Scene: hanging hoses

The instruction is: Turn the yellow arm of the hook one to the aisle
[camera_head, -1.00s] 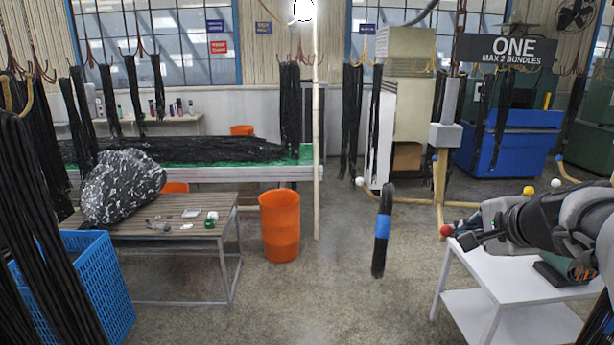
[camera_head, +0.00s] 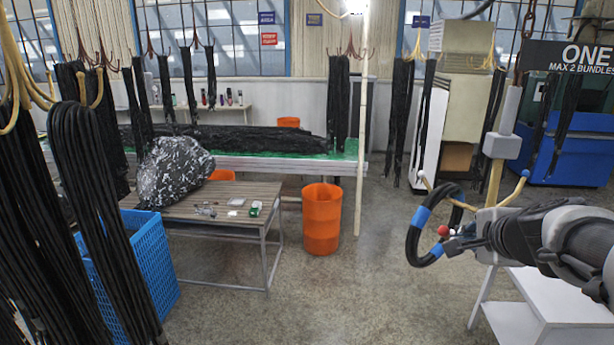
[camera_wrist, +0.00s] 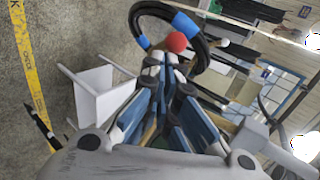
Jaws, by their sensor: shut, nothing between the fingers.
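Hook one hangs at the right in the head view, with a grey block (camera_head: 502,145) and yellow arms below it. A blue-tipped arm (camera_head: 525,173) points back right. A pale-tipped arm (camera_head: 430,184) points left. The red ball tip (camera_head: 443,231) is at my gripper (camera_head: 455,243), whose fingers are shut and empty. In the wrist view the red ball (camera_wrist: 176,42) is just beyond my fingertips (camera_wrist: 165,62); contact is unclear. A black hose ring with blue bands (camera_head: 413,235) hangs at the left side of the hook. A yellow ball tip is not visible.
A white side table (camera_head: 535,300) stands under my arm. An orange bin (camera_head: 322,220), a slatted table (camera_head: 225,195) and a blue crate (camera_head: 150,260) are left. Long black hoses (camera_head: 90,190) hang at far left. The middle floor is clear.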

